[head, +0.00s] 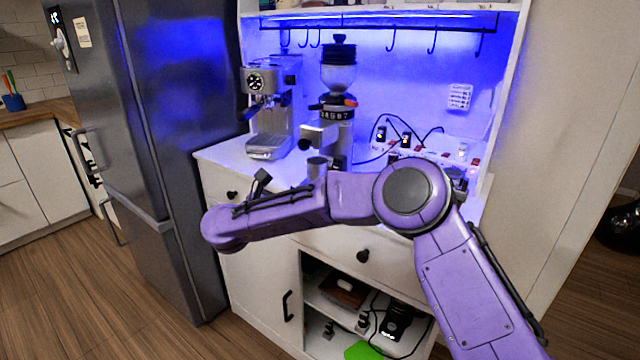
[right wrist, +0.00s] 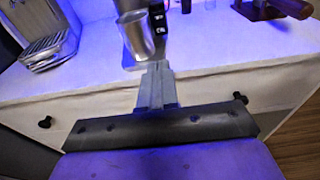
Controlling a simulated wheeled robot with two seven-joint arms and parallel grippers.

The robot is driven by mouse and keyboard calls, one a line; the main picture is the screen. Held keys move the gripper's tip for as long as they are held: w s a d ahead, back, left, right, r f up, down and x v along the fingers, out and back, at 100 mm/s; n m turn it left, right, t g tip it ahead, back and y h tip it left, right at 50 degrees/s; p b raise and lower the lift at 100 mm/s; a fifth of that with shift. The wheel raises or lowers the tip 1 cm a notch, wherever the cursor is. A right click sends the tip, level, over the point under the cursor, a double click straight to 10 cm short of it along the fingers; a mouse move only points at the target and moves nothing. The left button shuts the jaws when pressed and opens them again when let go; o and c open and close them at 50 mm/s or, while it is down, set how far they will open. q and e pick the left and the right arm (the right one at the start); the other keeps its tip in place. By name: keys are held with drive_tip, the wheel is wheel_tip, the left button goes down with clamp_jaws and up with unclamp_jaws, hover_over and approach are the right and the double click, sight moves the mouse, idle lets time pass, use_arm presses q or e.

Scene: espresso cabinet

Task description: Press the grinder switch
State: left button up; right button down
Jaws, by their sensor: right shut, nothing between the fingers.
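The grinder (head: 338,115) stands on the white counter with a dark hopper lid and a numbered dial ring. Its lower part is partly hidden behind my right arm. In the right wrist view a black upright part (right wrist: 157,18), seemingly at the grinder's base, shows just beyond the fingers; I cannot tell whether it is the switch. My right gripper (right wrist: 155,88) is shut and empty, below the counter's front edge in that picture, pointing towards this part and a metal cup (right wrist: 136,36). In the head view the fingers are hidden by my purple arm. My left gripper is not in view.
An espresso machine (head: 268,110) stands left of the grinder. The metal cup also shows in the head view (head: 317,166), close to the grinder. A power strip with cables (head: 400,150) lies to the right. A wooden stand (right wrist: 262,10) is at the wrist view's upper right.

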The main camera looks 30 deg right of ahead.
drive_tip(key=p+x, duration=0.2)
drive_tip(key=x, duration=0.5)
drive_tip(key=p+x, duration=0.1)
drive_tip(key=x, duration=0.6)
drive_tip(key=shift+s+r+p, duration=0.15)
drive_tip(key=shift+s+p, duration=0.1)
drive_tip(key=shift+p, duration=0.15)
drive_tip(key=shift+d, duration=0.1)
drive_tip(key=h+b, duration=0.1)
drive_tip(key=b, duration=0.2)
drive_tip(key=f+h+b, duration=0.1)
drive_tip(key=b, duration=0.3)
drive_tip(key=shift+w+d+f+t, duration=0.15)
drive_tip(key=shift+d+f+t, duration=0.15)
drive_tip(key=shift+t, duration=0.1)
drive_tip(key=shift+r+p, duration=0.7)
drive_tip(key=shift+a+f, duration=0.25)
drive_tip(key=b+v, duration=0.2)
drive_tip(key=v, duration=0.1)
drive_tip(key=shift+a+f, duration=0.15)
drive_tip(key=shift+f, duration=0.2)
drive_tip(key=b+v, duration=0.1)
drive_tip(key=v, duration=0.9)
drive_tip(key=shift+a+b, duration=0.2)
drive_tip(key=shift+b, duration=0.15)
